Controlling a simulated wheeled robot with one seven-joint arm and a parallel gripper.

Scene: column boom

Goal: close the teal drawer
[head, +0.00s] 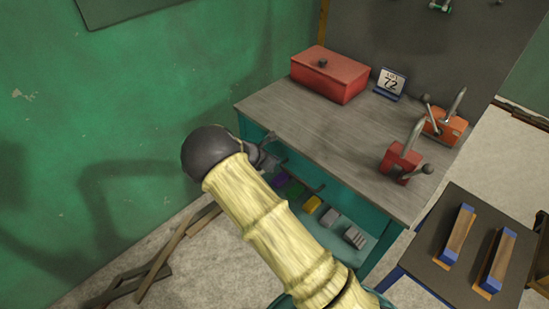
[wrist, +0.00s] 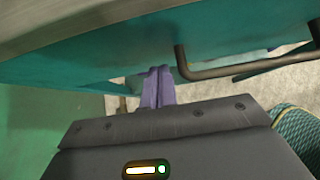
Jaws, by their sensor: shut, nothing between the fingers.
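The teal drawer's front (wrist: 130,62) shows in the wrist view below the grey bench top, with a dark bar handle (wrist: 230,68) to the right of my fingers. My gripper (wrist: 158,72) is shut and empty, with its fingertips at or very near the teal front; I cannot tell whether they touch. In the head view my gripper (head: 264,156) is near the left end of the bench front, partly hidden by my arm. How far the drawer stands out is hard to tell.
The workbench (head: 290,112) bears a red box (head: 331,75), a number 72 sign (head: 389,83) and two red clamps (head: 401,160) (head: 445,125). Several coloured blocks (head: 312,204) lie below its top. A small table (head: 463,232) stands right; wood strips (head: 165,258) lie left.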

